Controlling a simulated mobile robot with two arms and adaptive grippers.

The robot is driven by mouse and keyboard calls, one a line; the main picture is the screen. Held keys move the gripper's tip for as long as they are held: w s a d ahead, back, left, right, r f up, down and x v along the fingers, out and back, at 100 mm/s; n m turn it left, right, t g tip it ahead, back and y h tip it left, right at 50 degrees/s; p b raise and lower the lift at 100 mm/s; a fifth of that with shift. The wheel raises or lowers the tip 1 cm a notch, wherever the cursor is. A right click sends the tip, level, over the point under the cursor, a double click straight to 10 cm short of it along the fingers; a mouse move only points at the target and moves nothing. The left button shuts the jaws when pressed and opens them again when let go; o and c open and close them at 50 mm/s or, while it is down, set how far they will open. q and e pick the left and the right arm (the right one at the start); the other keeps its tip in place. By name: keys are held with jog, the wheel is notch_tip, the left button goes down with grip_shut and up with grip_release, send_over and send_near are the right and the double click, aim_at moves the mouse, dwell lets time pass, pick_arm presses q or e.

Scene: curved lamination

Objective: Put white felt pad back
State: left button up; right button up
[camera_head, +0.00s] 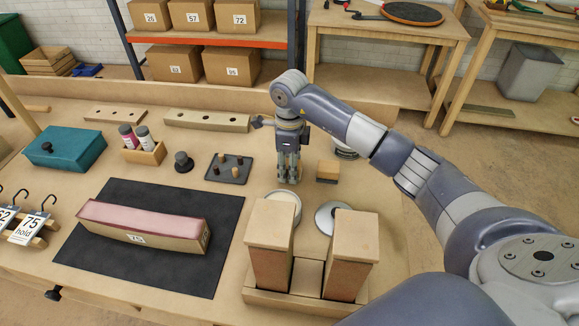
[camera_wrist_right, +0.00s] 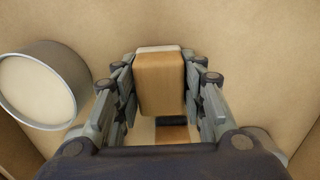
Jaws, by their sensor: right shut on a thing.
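My right gripper (camera_head: 289,178) points down over the back right part of the workbench. In the right wrist view its fingers (camera_wrist_right: 160,100) are closed on both sides of a tan wooden block with a white layer along its far edge, the white felt pad (camera_wrist_right: 160,82). In the head view the fingers mostly hide this pad, and I cannot tell whether it touches the bench. A similar wooden block with a dark base (camera_head: 327,171) stands just right of the gripper. My left gripper is out of view.
A round tin with a pale top (camera_head: 284,203), a round lid (camera_head: 333,216) and two tall wooden blocks (camera_head: 310,245) stand in front of the gripper. A dark tray with small pegs (camera_head: 228,168) is to its left. A pink-topped curved form (camera_head: 145,222) lies on a black mat (camera_head: 190,282).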

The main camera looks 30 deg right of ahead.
jog(key=o, duration=1)
jog(key=shift+f, duration=0.1)
jog(key=shift+o, duration=0.2)
jog(key=shift+r, duration=0.25)
notch_tip(320, 180, up, 12)
jog(key=b, duration=0.1)
jog(key=shift+f, duration=0.1)
